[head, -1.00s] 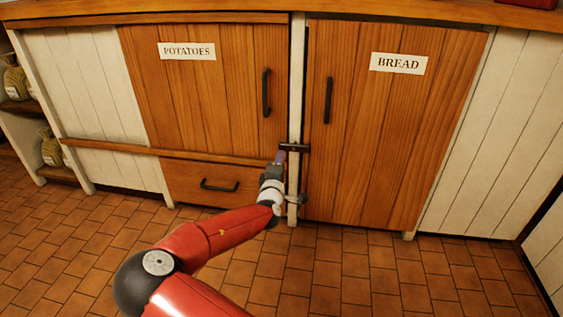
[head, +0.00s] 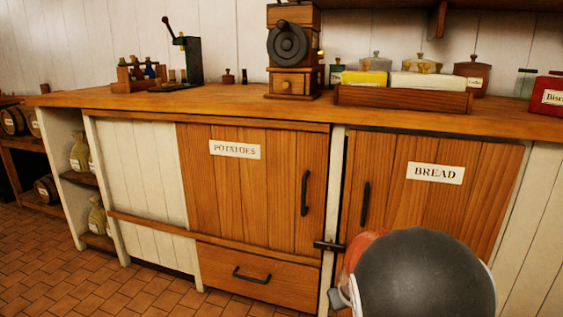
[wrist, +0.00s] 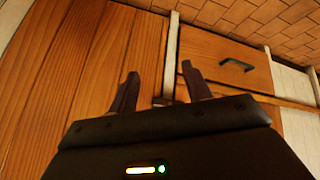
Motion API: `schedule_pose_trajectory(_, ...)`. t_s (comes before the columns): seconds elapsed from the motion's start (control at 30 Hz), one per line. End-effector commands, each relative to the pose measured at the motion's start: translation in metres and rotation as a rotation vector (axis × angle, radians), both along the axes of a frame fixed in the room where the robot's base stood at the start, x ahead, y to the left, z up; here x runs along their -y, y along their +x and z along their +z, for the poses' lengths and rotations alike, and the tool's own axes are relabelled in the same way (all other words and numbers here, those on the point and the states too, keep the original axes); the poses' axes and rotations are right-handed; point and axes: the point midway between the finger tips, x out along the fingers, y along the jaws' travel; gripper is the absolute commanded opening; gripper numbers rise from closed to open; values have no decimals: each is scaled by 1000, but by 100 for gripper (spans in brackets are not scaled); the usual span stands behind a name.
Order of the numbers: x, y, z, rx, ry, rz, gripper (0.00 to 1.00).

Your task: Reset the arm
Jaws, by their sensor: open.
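My gripper (wrist: 158,72) shows in the wrist view with its two dark fingers apart and nothing held between them. It faces the cupboard front, with the bread door on the left of that view and the drawer (wrist: 225,60) on the right. A dark latch (wrist: 162,101) shows between the fingers; I cannot tell how far off it is. In the head view, my arm (head: 425,275) rises at the lower right, and its dark joint hides the fingers. The latch (head: 328,246) there lies across the post between the doors.
The potatoes door (head: 250,185), the bread door (head: 405,185) and the drawer (head: 255,275) look shut. The counter (head: 220,100) above holds a grinder (head: 290,55), a wooden tray (head: 400,99) and jars. Open shelves with sacks (head: 80,152) stand left. Tiled floor (head: 100,295) is clear at lower left.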

Motion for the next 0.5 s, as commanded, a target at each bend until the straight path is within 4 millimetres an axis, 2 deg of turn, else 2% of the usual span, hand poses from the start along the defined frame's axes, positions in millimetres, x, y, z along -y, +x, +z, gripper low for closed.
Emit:
schedule_pose_trajectory(0.03, -3, -15, 26, -7, 72, -13, 49)
schedule_pose_trajectory(0.2, -16, -70, 88, -49, 242, -27, 49)
schedule_pose_trajectory(0.4, -23, -147, 155, -76, 322, -39, 49)
schedule_pose_trajectory(0.5, -24, -187, 181, -83, 317, -57, 49)
